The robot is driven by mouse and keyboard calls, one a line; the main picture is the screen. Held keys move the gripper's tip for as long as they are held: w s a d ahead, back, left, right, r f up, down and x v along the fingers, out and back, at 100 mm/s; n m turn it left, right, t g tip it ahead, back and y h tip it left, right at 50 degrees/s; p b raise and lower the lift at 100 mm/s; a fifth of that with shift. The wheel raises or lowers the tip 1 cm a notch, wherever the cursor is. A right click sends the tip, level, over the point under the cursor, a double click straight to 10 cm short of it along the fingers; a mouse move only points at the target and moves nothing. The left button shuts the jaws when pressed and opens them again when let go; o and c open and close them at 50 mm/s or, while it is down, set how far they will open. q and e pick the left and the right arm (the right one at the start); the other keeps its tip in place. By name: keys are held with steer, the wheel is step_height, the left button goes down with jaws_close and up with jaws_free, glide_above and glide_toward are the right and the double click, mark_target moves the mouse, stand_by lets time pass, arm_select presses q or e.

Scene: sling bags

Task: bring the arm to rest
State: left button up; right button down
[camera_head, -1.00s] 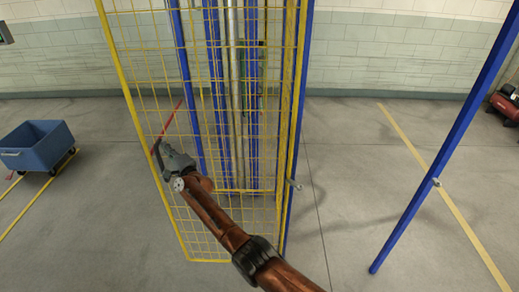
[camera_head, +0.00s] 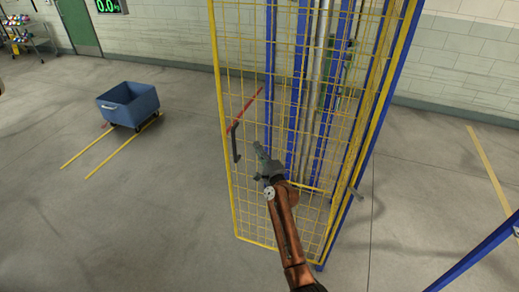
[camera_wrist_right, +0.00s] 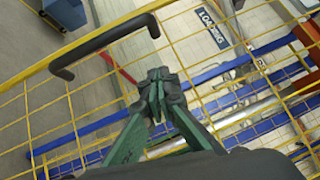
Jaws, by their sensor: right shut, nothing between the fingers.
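My right arm reaches up from the bottom of the head view. Its gripper (camera_head: 259,150) is shut and empty, in front of the yellow mesh gate (camera_head: 229,190). A black bar handle (camera_head: 236,143) on the gate's left edge stands just left of the gripper, with a gap between them. In the right wrist view the shut green fingers (camera_wrist_right: 157,84) meet at their tips, and the handle (camera_wrist_right: 100,42) lies beyond them to the upper left, apart from them. My left gripper is not in view.
Blue posts (camera_head: 269,80) stand behind the mesh, close to my right gripper. A blue wheeled bin (camera_head: 130,102) stands on the floor to the left. A blue bar (camera_head: 478,255) crosses the lower right. The floor left of the gate is open.

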steer(key=shift+v, duration=0.8)
